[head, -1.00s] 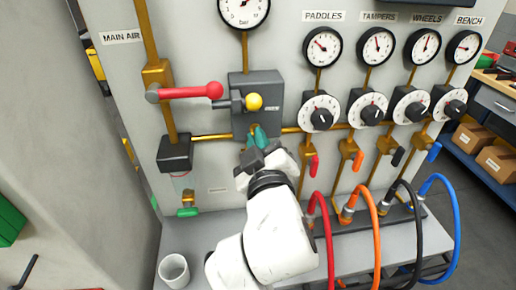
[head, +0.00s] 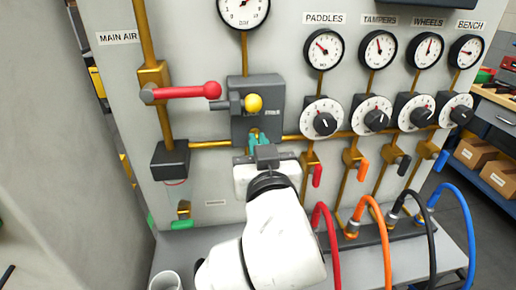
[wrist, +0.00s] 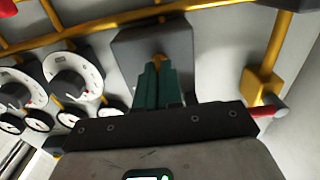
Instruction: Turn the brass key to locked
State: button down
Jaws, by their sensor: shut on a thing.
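The brass key (wrist: 158,59) shows as a small brass piece between my green fingertips at the grey lockout box in the wrist view. The grey box (head: 240,128) is on the panel, with a yellow ball knob (head: 253,103) on its front. My gripper (head: 258,138) is at the lower face of this box, shut on the key; its fingertips also show in the wrist view (wrist: 158,78). The fingers hide most of the key, so its turn angle cannot be read. The red main air lever (head: 187,91) lies horizontal, left of the yellow knob.
Several gauges and white regulator dials (head: 322,118) are to the right. Red, orange, black and blue hoses (head: 376,235) loop below them over the grey bench. A white cup (head: 165,281) stands at the front left. A black block (head: 171,160) with brass pipe is left of the box.

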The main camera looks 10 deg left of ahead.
jog(key=shift+f, duration=0.15)
jog(key=c, duration=1.3)
grip_release()
jog(key=b+v, duration=0.1)
jog(key=v, duration=0.9)
jog(key=shift+s+d, duration=0.1)
jog(key=shift+s, duration=0.3)
